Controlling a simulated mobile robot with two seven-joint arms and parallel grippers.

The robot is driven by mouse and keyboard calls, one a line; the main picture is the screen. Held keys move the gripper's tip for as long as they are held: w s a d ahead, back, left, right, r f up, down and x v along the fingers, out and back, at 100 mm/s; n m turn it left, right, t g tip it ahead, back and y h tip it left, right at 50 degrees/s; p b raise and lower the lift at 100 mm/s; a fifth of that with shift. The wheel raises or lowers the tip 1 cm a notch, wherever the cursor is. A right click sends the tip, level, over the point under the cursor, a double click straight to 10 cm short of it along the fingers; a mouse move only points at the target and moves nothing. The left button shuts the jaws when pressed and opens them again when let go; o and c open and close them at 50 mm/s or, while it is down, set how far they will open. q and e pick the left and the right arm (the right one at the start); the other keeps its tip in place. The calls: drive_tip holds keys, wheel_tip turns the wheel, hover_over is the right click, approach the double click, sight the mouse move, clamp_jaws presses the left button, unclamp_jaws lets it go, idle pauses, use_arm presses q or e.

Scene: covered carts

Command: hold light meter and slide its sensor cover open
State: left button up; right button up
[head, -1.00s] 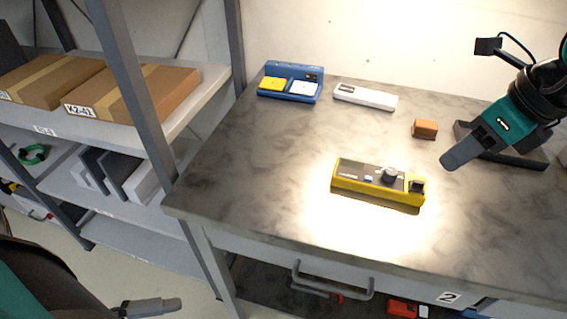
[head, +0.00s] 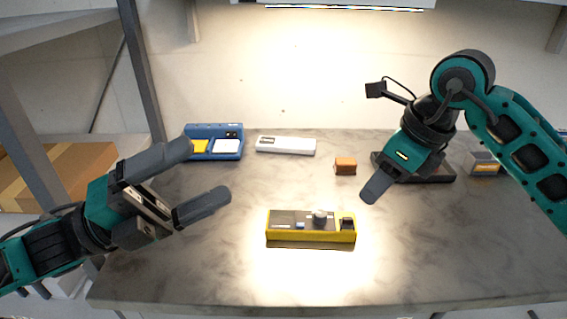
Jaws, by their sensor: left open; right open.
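The light meter is probably the yellow device (head: 284,236) with a dark top face, lying flat on the workbench in the bright pool of light. A round grey knob and a small dark block sit toward its right end; I cannot tell which part is the sensor cover. My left gripper (head: 210,175) is open and empty, left of and above the yellow device. My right gripper (head: 376,186) is to the right of and behind the device, apart from it, and holds nothing visible. Only one of its fingers shows clearly.
A blue tray (head: 236,154) with a yellow and a white piece stands at the back left. A white device (head: 286,146) and a small orange-brown block (head: 345,166) lie behind the yellow device. A dark stand (head: 437,172) is behind my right gripper. The bench front (head: 420,280) is clear.

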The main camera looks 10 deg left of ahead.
use_arm(q)
drive_tip(key=w+d+f+m+g+y, duration=0.2)
drive_tip(key=w+d+f+m+g, duration=0.1)
drive_tip(key=w+d, duration=0.1)
drive_tip(key=w+d+f+m+g+y, duration=0.3)
drive_tip(key=w+f+m+g, duration=0.1)
drive_tip(key=w, duration=0.2)
drive_tip(key=w+d+f+m+g+y, duration=0.3)
drive_tip(key=w+d+f, duration=0.1)
drive_tip(key=w, duration=0.1)
drive_tip(key=shift+d+g, duration=0.3)
drive_tip(key=shift+g, duration=0.1)
drive_tip(key=w+a+t+y, duration=0.1)
drive_tip(key=w+y, duration=0.3)
drive_tip(key=m+y, duration=0.7)
drive_tip(key=m, duration=0.2)
approach(286, 219)
drive_tip(key=shift+g, duration=0.4)
drive_tip(key=f, duration=0.9)
drive_tip(key=shift+w+f, duration=0.3)
drive_tip(key=shift+f, duration=0.05)
